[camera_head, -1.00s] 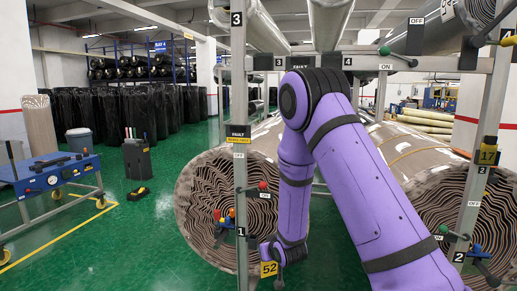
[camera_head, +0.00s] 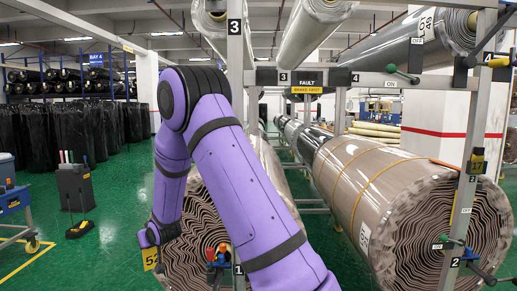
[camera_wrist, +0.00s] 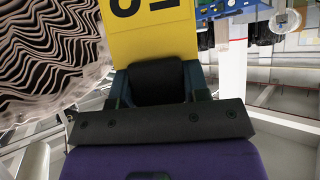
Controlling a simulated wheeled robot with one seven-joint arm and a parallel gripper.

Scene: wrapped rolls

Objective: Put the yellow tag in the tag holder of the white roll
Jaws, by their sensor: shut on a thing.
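My gripper (camera_head: 157,240) is low at the left in the head view, in front of the left lower roll. It is shut on the yellow tag (camera_head: 150,258), which reads 52. In the wrist view the tag (camera_wrist: 150,28) stands out beyond the dark fingers (camera_wrist: 155,80), its digits partly cut off. Pale wrapped rolls lie on the rack at the top, one at upper left (camera_head: 212,18) and one at upper middle (camera_head: 315,28). I cannot tell which is the white roll. No empty tag holder shows clearly.
Brown-wrapped rolls lie below, at left (camera_head: 190,225), partly behind my arm, and at right (camera_head: 365,180). Rack posts stand at middle (camera_head: 236,60) and right (camera_head: 468,190), with coloured levers. The right post carries a yellow 17 tag (camera_head: 477,165).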

